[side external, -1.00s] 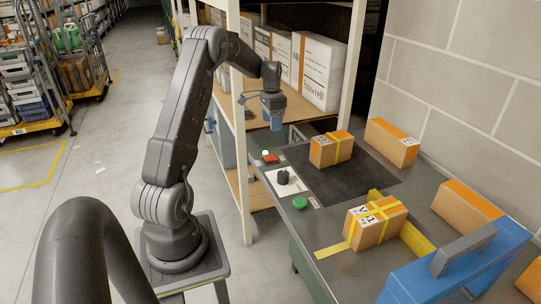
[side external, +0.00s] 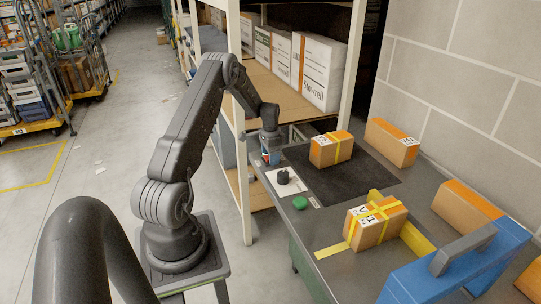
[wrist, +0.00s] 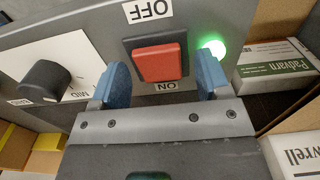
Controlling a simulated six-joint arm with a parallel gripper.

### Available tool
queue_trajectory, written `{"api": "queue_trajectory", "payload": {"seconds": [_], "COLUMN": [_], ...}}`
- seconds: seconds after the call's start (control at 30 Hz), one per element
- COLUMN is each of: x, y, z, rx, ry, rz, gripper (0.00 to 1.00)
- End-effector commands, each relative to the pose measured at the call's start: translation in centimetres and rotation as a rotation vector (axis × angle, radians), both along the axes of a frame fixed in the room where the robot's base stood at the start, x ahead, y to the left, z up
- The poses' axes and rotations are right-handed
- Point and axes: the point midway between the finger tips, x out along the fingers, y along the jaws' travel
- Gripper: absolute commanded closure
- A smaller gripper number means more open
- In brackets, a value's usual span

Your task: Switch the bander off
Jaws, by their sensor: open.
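The bander's panel is set into the grey bench (side external: 330,210). In the wrist view, a red rocker switch (wrist: 160,62) sits in a dark frame between an OFF label (wrist: 148,9) and an ON label (wrist: 166,86). A green lamp (wrist: 210,50) beside it is lit. My gripper (wrist: 160,80) is open, with its blue fingers on either side of the switch at its ON end. In the side view my gripper (side external: 269,158) is low over the panel and hides most of the switch. I cannot tell whether the fingers touch the panel.
A black knob (side external: 283,176) on a white plate and a green button (side external: 300,202) are close by. A strapped box (side external: 331,149) sits on the dark mat, and another strapped box (side external: 375,222) is nearer the front. A rack post (side external: 239,150) stands left of the gripper.

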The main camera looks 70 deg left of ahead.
Motion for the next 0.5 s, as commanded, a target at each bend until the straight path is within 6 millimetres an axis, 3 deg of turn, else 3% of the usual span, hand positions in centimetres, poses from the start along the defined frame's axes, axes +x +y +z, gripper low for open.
{"api": "queue_trajectory", "payload": {"seconds": [0.3, 0.5], "x": [0.02, 0.02], "y": [0.03, 0.02], "z": [-0.24, -0.22], "rx": [0.001, 0.001], "ry": [-0.001, -0.001], "rz": [0.0, 0.0], "gripper": [0.3, 0.49]}}
